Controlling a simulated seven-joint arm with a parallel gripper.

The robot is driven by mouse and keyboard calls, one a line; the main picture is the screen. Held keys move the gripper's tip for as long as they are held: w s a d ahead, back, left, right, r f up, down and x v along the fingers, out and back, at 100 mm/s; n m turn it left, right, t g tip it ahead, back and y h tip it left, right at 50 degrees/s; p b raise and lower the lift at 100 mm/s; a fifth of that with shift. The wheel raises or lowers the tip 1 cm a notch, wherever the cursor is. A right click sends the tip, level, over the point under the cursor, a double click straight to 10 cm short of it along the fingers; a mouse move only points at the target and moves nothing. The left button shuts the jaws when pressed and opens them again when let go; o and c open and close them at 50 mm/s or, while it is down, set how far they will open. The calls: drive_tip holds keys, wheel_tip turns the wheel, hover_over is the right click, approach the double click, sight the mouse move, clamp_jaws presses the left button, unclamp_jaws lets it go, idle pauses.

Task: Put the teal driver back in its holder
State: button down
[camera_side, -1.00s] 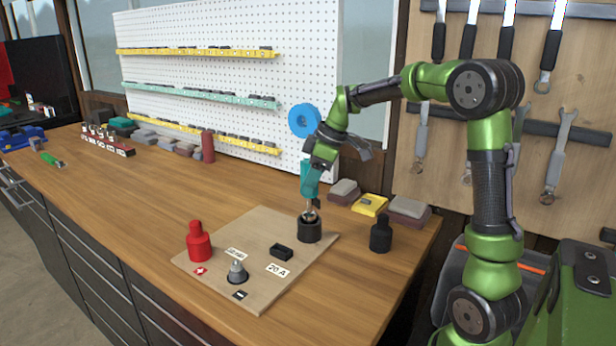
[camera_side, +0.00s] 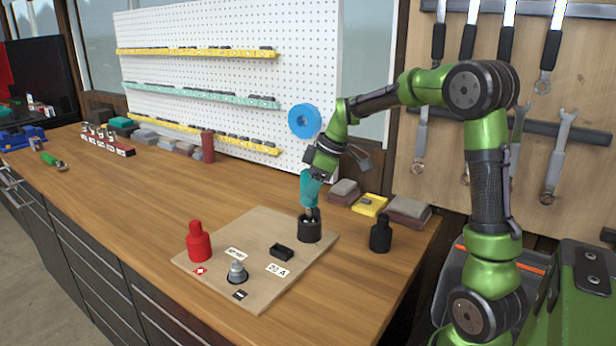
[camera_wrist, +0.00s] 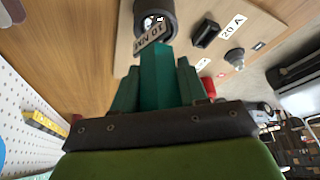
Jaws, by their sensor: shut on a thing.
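The teal driver (camera_side: 311,189) is held nose down by my gripper (camera_side: 317,174), with a slight tilt. My gripper is shut on its handle; in the wrist view the teal driver (camera_wrist: 158,80) fills the middle. The holder is a black round cup (camera_side: 308,230) at the back corner of the wooden board. The driver's metal shaft meets the cup's mouth, and its lower end is hidden there. The holder's round opening (camera_wrist: 154,20) also shows just beyond the driver in the wrist view. I cannot tell how deep the tip sits or whether it touches the rim.
The wooden board (camera_side: 215,275) also carries a red bottle-shaped piece (camera_side: 198,243), a grey knob (camera_side: 237,272), a small black box (camera_side: 282,256) and labels. A black bottle-shaped piece (camera_side: 380,234) stands right of the holder. Yellow and grey blocks (camera_side: 369,205) lie behind it. The table's left middle is clear.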

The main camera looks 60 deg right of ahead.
drive_tip(key=c, duration=0.5)
unclamp_jaws()
drive_tip(key=shift+f, duration=0.1)
drive_tip(key=v, duration=1.7)
drive_tip(key=s+a+f+m+t, duration=0.1)
drive_tip(key=s+a+f+m, duration=0.2)
drive_tip(key=a, duration=0.4)
drive_tip(key=s+a+f+m+t, duration=0.1)
drive_tip(key=s+a+f+m, duration=0.2)
drive_tip(key=a, duration=0.3)
drive_tip(key=s+a+f+m+t, duration=0.1)
drive_tip(key=s+a+f+m, duration=0.3)
drive_tip(key=a, duration=0.3)
drive_tip(key=shift+s+a+f, duration=0.3)
drive_tip(key=shift+s+f, duration=0.4)
drive_tip(key=shift+s, duration=0.05)
